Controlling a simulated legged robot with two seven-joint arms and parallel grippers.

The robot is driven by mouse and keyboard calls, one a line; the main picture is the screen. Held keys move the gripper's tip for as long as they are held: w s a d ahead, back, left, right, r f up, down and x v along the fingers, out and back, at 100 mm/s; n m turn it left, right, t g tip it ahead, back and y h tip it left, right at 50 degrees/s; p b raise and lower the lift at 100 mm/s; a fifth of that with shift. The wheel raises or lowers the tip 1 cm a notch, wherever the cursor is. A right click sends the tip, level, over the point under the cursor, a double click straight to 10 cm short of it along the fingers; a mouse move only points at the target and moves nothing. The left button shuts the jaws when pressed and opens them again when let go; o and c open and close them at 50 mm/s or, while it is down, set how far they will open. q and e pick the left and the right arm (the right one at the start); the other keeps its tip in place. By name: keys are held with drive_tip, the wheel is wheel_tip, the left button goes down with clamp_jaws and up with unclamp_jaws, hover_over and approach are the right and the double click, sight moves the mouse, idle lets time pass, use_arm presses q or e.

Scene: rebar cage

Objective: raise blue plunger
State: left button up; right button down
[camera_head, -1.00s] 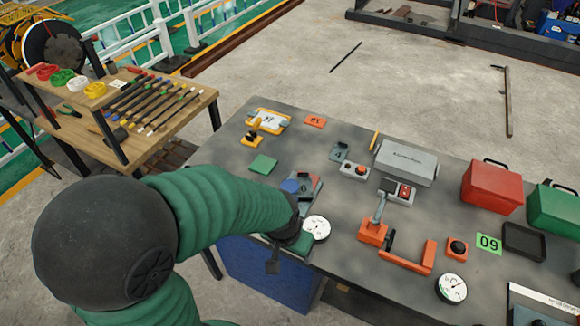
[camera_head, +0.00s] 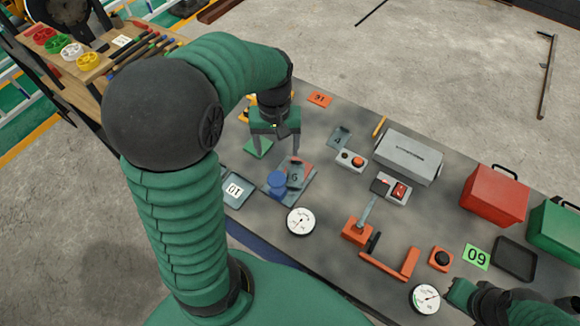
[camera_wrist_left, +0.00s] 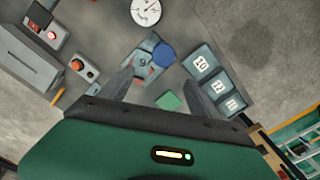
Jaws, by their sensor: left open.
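The blue plunger (camera_head: 277,182) is a round blue knob on a grey base plate (camera_head: 298,190) on the workbench. It also shows in the left wrist view (camera_wrist_left: 163,55), above the middle. My left gripper (camera_head: 277,148) points down over the bench, its two fingers apart and nothing between them. In the head view it appears just behind and above the plunger, not touching it. In the left wrist view the fingertips (camera_wrist_left: 160,80) spread on either side below the plunger. Part of my right arm's end (camera_head: 500,305) shows at the lower right; its fingers are not clear.
A white gauge (camera_head: 301,222) lies in front of the plunger, and a numbered grey plate (camera_head: 236,189) is to its left. A green pad (camera_head: 258,149) lies behind. An orange lever device (camera_head: 357,232), grey box (camera_head: 408,157) and red case (camera_head: 495,193) stand to the right.

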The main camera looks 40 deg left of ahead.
use_arm(q)
hover_over(277, 178)
drive_tip(key=s, duration=0.1)
wheel_tip(277, 178, down, 6)
drive_tip(key=shift+d+f, duration=0.1)
drive_tip(key=shift+d, duration=0.05)
drive_tip(key=f, duration=0.6)
drive_tip(key=w+f, duration=0.1)
drive_tip(key=f, duration=0.2)
drive_tip(key=shift+a+f+p, duration=0.2)
drive_tip(key=shift+f+p, duration=0.05)
drive_tip(key=shift+p, duration=0.1)
drive_tip(key=shift+s+d+f, duration=0.1)
drive_tip(key=shift+s+f, duration=0.1)
drive_tip(key=shift+f, duration=0.05)
drive_tip(key=shift+w, duration=0.15)
drive_tip(key=c, duration=0.5)
clamp_jaws()
use_arm(e)
drive_tip(key=shift+s+r, duration=0.65)
drive_tip(key=shift+s, duration=0.05)
